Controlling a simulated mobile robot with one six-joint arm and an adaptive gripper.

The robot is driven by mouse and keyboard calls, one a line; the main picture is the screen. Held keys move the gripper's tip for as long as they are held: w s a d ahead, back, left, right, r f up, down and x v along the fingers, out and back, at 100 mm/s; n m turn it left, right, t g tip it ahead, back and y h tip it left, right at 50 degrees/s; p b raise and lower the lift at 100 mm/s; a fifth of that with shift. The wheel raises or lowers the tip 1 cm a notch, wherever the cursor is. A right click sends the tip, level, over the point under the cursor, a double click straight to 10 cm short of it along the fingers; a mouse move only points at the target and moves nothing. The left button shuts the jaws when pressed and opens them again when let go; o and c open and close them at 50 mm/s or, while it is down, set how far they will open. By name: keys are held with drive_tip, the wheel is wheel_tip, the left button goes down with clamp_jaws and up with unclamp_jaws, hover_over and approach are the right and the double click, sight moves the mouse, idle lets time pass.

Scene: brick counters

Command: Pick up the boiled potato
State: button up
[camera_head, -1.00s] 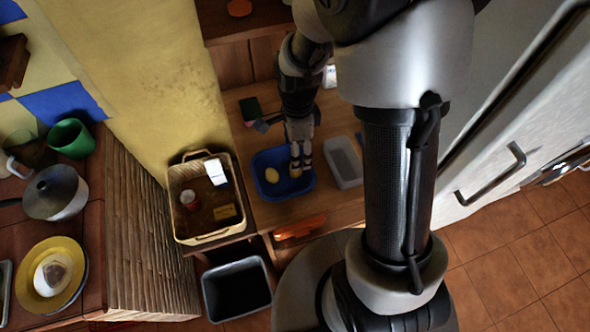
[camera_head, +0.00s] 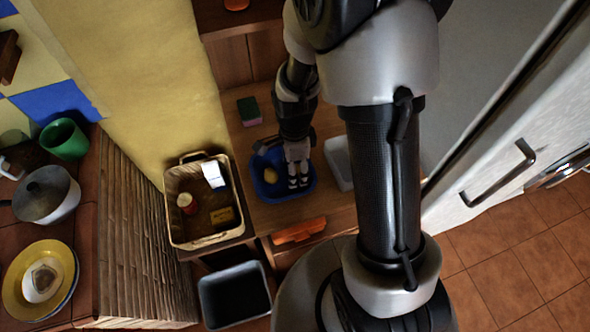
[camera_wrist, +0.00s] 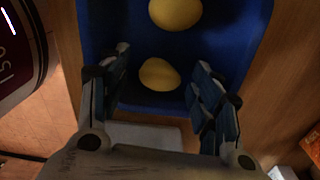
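A blue tray (camera_head: 310,185) stands on the wooden counter, and it fills the upper middle of the wrist view (camera_wrist: 98,30). Two yellow, rounded potato-like things lie in it. The nearer one (camera_wrist: 159,74) lies between my gripper's fingers; I cannot tell if either finger touches it. The farther one (camera_wrist: 175,12) is cut by the top edge of the wrist view. One yellow piece (camera_head: 270,175) shows in the head view, left of my gripper (camera_head: 298,184); the other is hidden there. My gripper (camera_wrist: 160,75) is open, its fingers apart, over the tray.
A cream basket (camera_head: 173,212) with a jar and packets stands left of the tray. A pale container (camera_head: 339,164) stands close on the right. A green and pink sponge (camera_head: 249,110) lies behind. A dark bin (camera_head: 235,292) stands below, and the fridge (camera_head: 500,150) is at right.

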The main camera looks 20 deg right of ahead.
drive_tip(key=c, duration=1)
drive_tip(key=shift+o, duration=0.2)
wheel_tip(320, 180, up, 20)
drive_tip(key=p, duration=0.6)
drive_tip(key=shift+p, duration=0.4)
